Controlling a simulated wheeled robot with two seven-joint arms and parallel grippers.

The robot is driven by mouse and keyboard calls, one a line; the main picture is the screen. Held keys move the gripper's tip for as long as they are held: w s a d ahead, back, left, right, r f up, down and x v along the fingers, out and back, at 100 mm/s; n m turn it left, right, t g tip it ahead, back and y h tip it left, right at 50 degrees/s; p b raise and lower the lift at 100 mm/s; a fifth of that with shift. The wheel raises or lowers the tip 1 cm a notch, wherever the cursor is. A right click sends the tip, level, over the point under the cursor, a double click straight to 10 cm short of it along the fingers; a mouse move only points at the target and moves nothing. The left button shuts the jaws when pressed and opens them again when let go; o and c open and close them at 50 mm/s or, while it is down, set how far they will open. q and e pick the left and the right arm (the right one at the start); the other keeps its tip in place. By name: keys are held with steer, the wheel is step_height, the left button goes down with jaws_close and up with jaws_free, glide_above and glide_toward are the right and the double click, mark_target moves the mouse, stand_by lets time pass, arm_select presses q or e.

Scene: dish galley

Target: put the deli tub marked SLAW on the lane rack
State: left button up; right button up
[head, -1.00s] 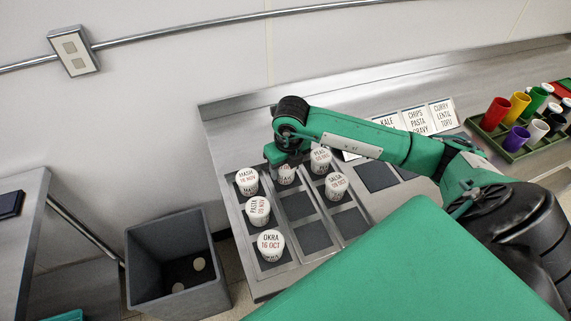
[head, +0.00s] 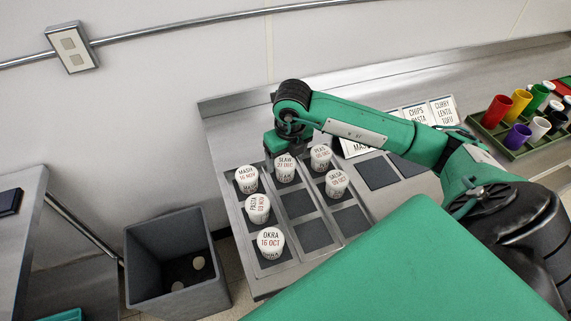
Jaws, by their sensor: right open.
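The deli tub marked SLAW (head: 285,170) is white with a 27 DEC date and stands upright at the back of the middle lane of the lane rack (head: 312,258). My right gripper (head: 279,150) is just behind and above the SLAW tub, open and apart from it as far as I can see; its fingertips are mostly hidden. My left gripper is not in view.
Tubs marked MASH (head: 246,178), PASTA (head: 257,208) and OKRA (head: 270,242) fill the left lane. PEAS (head: 320,157) and SALSA (head: 336,184) stand in the right lane. A grey bin (head: 180,262) is at left; a green tray (head: 512,152) of cups is at right.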

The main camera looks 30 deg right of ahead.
mark_target(288, 167)
step_height(288, 167, up, 9)
steer(key=s+b, duration=0.1)
steer(key=shift+b, duration=0.3)
stand_by(0.4)
